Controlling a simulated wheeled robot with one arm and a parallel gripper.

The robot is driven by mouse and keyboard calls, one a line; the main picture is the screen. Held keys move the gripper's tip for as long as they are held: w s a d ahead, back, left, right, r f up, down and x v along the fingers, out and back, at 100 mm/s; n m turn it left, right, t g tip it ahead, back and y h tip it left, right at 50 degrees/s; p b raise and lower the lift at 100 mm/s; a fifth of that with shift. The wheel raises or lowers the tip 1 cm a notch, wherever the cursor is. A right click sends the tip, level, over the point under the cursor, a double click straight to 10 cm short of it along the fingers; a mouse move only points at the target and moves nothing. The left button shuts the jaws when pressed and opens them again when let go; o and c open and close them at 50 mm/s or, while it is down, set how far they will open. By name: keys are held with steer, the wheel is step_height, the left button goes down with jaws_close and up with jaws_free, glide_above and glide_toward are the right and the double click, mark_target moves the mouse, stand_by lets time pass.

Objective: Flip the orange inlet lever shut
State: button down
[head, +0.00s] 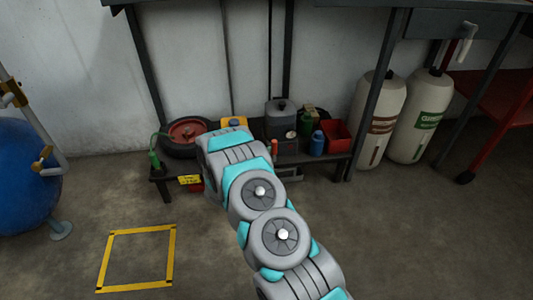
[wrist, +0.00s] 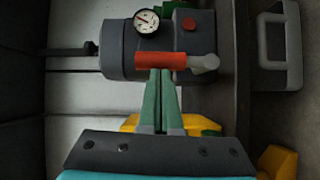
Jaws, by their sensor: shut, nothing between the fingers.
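The orange inlet lever (wrist: 160,61) shows in the wrist view as a short orange-red bar lying crosswise in the picture. Its right end meets a pale grey fitting (wrist: 205,63) in front of a dark grey unit (wrist: 122,52). My gripper (wrist: 160,73) has its two green fingers shut together and empty. Its tips reach the lower edge of the lever in the picture; I cannot tell whether they touch it.
A round gauge (wrist: 146,21) and a red button (wrist: 189,24) sit just beyond the lever. A grey handled case (wrist: 279,45) is at right. The low bench (head: 318,158) also carries a hose reel (head: 187,131), a red bin (head: 335,134) and a blue container (head: 317,143).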

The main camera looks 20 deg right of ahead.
steer(key=shift+s+d+r, duration=0.1)
steer(key=shift+d, duration=0.1)
steer(key=shift+s+d+r+m+g+y+p, duration=0.2)
steer(key=shift+d+m+y+p, duration=0.15)
steer(key=shift+d+m, duration=0.2)
steer(key=shift+s+d+r+m+g+y+p, duration=0.1)
steer(key=shift+d+r+m+g+y+p, duration=0.15)
steer(key=shift+d+m+y, duration=0.3)
steer(key=s+d+f+m+y+b, duration=0.2)
steer(key=d+f+m+y+b, duration=0.2)
steer(key=d+m+y+b, duration=0.3)
steer(key=shift+f, duration=0.2)
steer(key=shift+d+f, duration=0.1)
stand_by(0.5)
steer(key=s+a+r+p, duration=0.1)
steer(key=s+a+r, duration=0.1)
steer(key=s+r, duration=0.7)
steer(key=shift+a+r, duration=0.25)
steer(key=shift+r, duration=0.05)
